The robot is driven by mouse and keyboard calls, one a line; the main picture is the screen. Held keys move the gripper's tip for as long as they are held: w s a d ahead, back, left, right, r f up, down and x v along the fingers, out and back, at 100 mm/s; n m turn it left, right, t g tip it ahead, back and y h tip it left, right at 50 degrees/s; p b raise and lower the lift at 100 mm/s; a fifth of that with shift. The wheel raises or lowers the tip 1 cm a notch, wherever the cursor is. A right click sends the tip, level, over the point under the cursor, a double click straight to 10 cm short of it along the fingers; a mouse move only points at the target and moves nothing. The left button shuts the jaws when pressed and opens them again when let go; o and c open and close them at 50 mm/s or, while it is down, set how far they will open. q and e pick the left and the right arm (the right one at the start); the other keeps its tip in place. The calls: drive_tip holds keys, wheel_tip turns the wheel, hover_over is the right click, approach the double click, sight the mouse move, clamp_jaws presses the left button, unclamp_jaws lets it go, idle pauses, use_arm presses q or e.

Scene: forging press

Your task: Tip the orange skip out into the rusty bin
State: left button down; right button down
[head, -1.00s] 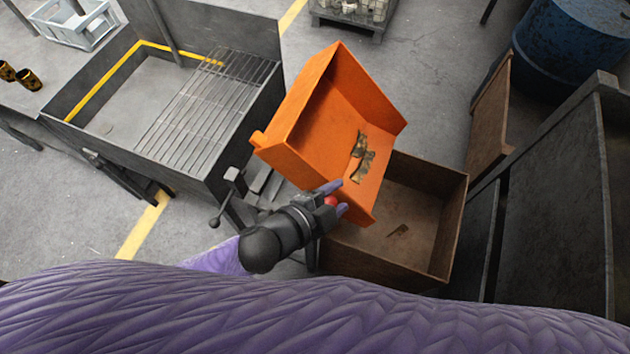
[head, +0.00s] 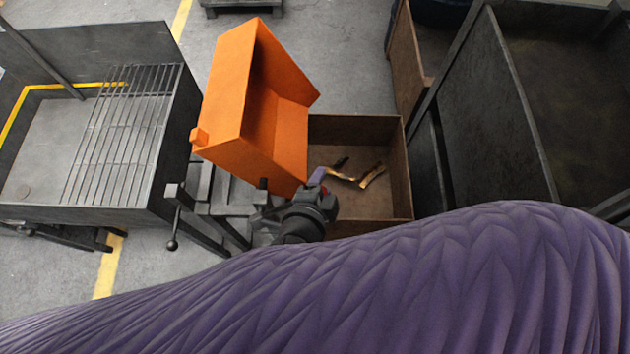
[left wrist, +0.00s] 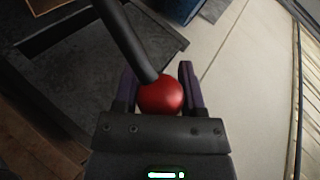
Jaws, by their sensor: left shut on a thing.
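The orange skip (head: 255,105) is steeply tilted over the left side of the rusty bin (head: 402,165), its open side facing right. The part of its inside that shows is bare. Brass-coloured scraps (head: 368,176) and a dark scrap lie on the bin's floor. My left gripper (head: 320,184) is at the skip's lower right corner, over the bin's near left side. In the left wrist view its two purple fingers are shut on a red ball knob (left wrist: 160,94) at the end of a dark lever (left wrist: 125,38). My right gripper is not in view.
A grey metal bench with a wire grate (head: 125,130) stands to the left, with a small ball-ended crank (head: 172,243) at its corner. A dark steel cabinet (head: 490,110) stands close on the bin's right.

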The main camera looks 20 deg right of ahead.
use_arm(q)
drive_tip(key=shift+s+f, duration=0.15)
drive_tip(key=shift+f, duration=0.1)
drive_tip(key=c, duration=0.6)
unclamp_jaws()
drive_tip(key=o, duration=0.4)
drive_tip(key=shift+d, duration=0.2)
drive_tip(key=shift+a, duration=0.1)
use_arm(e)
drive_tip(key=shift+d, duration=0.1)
use_arm(q)
drive_tip(key=shift+r, duration=0.15)
